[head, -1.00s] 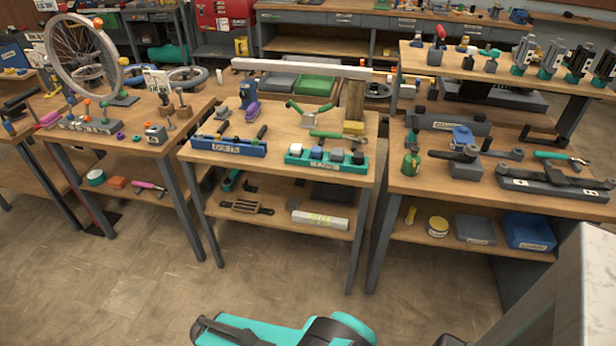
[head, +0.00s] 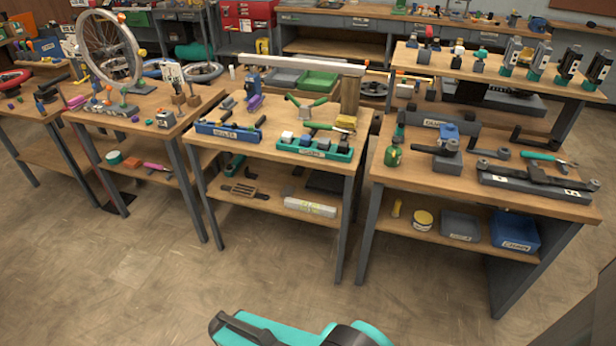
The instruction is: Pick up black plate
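A thin dark flat piece (head: 326,182) lies at the back right of the middle bench's lower shelf and may be the black plate. It is small and partly in shadow, so I cannot be sure. A teal and black part of my arm shows at the bottom edge of the head view. My gripper's fingertips cannot be made out in this view. The arm part is over the floor, well in front of the benches and apart from them.
The middle bench (head: 230,166) holds a blue rack (head: 228,134) and a teal tray (head: 314,150); a pale block (head: 310,207) lies on its lower shelf. The right bench (head: 410,178) holds tools, with a blue bin (head: 515,232) below. The floor (head: 150,285) in front is clear.

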